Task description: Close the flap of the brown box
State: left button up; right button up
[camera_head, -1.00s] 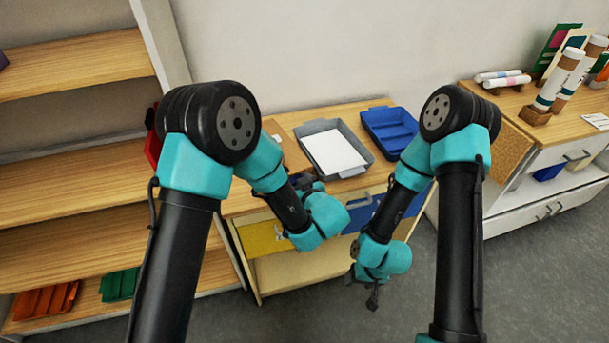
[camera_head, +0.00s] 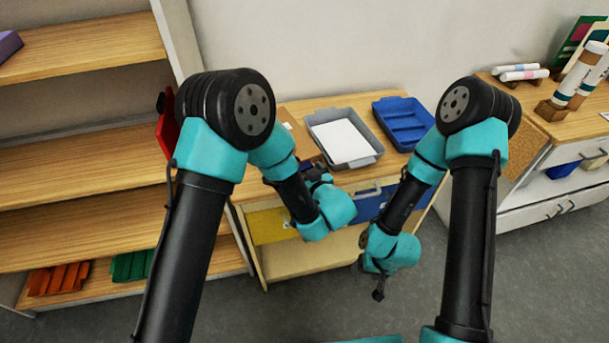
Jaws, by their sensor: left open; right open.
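A brown patch (camera_head: 301,142) shows on the small table, between my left arm and the grey tray. It may be part of the brown box, but my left arm hides most of it, and I cannot make out a flap. My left gripper (camera_head: 316,172) is at the table's front edge, just in front of this patch. It is small and dark, partly covered by its wrist, and looks open and empty. My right gripper (camera_head: 379,291) hangs low in front of the table, pointing at the floor, open and empty, well apart from the patch.
A grey tray (camera_head: 375,159) with white paper and a blue divided tray (camera_head: 419,138) stand on the table (camera_head: 297,107). A wooden shelf (camera_head: 85,100) is at left. Grey floor lies between.

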pick_arm(q)
jog(key=shift+s, duration=0.1)
jog(key=v, duration=1.2)
jog(key=shift+a+f, duration=0.1)
jog(key=s+a+f+m+g+y, duration=0.2)
jog(key=s+a+f+g, duration=0.1)
jog(key=a+f+g, duration=1.1)
jog(key=s+a+f+m+g+h, duration=0.1)
jog(key=s+a+f+g+h, duration=0.4)
jog(key=s+a+f+h, duration=0.35)
jog(key=a+f+t+h, duration=0.1)
jog(key=a+t+h, duration=0.2)
jog(key=a+t, duration=0.3)
jog(key=a, duration=0.3)
jog(key=shift+a+f, duration=0.25)
jog(key=shift+a, duration=0.15)
